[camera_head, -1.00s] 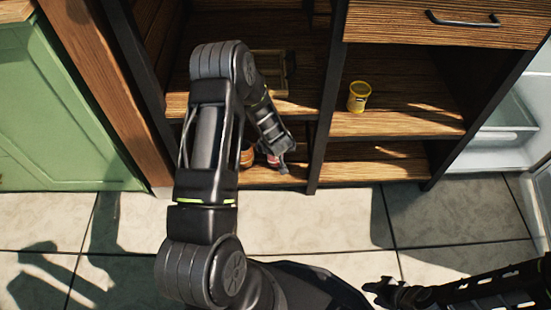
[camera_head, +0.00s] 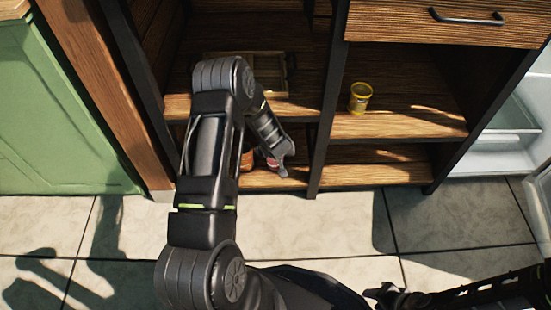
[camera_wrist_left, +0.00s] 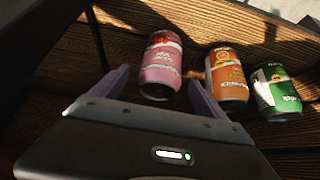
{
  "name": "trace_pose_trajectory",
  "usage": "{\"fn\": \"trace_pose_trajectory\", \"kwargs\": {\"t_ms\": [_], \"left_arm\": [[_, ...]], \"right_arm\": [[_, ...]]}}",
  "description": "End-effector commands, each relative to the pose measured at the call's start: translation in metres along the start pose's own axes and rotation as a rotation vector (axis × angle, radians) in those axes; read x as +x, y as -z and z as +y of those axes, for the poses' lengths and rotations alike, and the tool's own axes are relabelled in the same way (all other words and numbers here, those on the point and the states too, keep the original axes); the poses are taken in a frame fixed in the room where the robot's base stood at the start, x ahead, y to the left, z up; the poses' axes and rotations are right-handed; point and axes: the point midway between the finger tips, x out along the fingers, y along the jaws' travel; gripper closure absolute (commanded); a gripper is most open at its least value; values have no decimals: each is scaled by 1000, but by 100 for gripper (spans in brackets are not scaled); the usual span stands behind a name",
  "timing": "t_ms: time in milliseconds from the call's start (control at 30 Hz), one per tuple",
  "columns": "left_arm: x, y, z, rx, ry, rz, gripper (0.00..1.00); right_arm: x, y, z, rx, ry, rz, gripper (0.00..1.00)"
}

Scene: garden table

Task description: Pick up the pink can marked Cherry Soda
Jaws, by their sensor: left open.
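The pink can (camera_wrist_left: 160,65) stands on the lower wooden shelf, with a red top band and white lettering. In the left wrist view it sits between the two fingers of my left gripper (camera_wrist_left: 157,78), which are open with a gap on each side. In the head view, my left gripper (camera_head: 284,152) reaches into the lower shelf, and only a small part of the can (camera_head: 272,165) shows beside it. My right gripper (camera_head: 382,294) is dark and small at the lower edge, away from the shelf; its jaw opening is unclear.
An orange can (camera_wrist_left: 228,75) stands close right of the pink can, just past the right finger. A green can (camera_wrist_left: 276,90) is beyond it. A yellow container (camera_head: 360,98) and a wooden tray (camera_head: 287,75) are on the shelf above. A dark post (camera_head: 320,130) divides the shelves.

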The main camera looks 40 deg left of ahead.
Motion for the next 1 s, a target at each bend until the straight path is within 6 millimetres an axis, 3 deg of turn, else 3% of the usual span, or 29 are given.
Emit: {"fn": "trace_pose_trajectory", "kwargs": {"t_ms": [33,200,833,1000], "left_arm": [[14,-4,-1,-4,1,0,15],[31,-2,0,-2,-1,0,15],[31,0,0,-1,0,0,15],[31,0,0,-1,0,0,28]], "right_arm": [[11,0,4,0,0,2,64],[19,1,6,1,0,8,64],[18,2,5,1,0,10,64],[18,2,5,1,0,10,64]]}}
